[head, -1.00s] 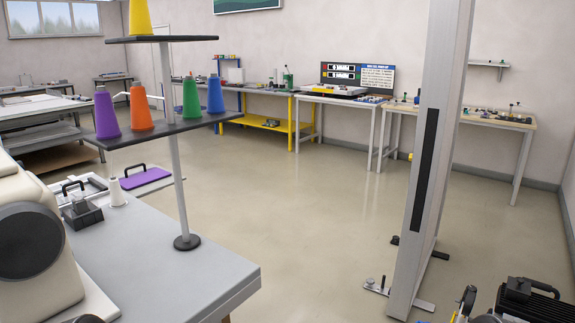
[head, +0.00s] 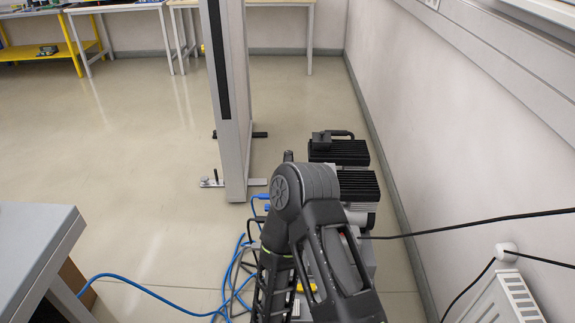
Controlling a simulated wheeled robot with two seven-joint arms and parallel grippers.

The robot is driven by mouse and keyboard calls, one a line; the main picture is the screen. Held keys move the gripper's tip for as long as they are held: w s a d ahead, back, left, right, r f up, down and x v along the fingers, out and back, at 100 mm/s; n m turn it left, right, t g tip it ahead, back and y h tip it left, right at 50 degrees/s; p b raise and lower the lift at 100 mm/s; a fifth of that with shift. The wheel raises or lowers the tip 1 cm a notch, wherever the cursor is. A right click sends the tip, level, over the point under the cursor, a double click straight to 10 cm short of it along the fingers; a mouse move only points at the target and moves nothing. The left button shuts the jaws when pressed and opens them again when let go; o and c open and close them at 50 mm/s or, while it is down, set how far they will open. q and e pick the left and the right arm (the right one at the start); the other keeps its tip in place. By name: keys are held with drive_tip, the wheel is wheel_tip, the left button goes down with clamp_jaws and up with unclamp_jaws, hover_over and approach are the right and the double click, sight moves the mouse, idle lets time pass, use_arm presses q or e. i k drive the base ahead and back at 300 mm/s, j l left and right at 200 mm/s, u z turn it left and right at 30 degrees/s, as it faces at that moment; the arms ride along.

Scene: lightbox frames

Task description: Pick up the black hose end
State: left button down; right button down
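I cannot pick out a black hose end for certain. A thin dark line (head: 232,287) runs among blue hose loops on the floor, left of my arm, and its end is not clear. A compressor-like machine with black ribbed tops (head: 345,183) stands on the floor by the right wall. A dark jointed arm (head: 306,187), apparently my right one, rises from the bottom edge and covers part of the machine and hose. No fingertips of either gripper show in the head view.
A blue hose (head: 150,292) crosses the floor from the grey table (head: 35,250). A tall grey post (head: 230,110) stands ahead. Black cables (head: 470,221) run along the right wall near a white radiator (head: 508,300). The floor at left centre is clear.

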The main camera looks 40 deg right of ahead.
sight(260, 220)
drive_tip(key=z, duration=1.25)
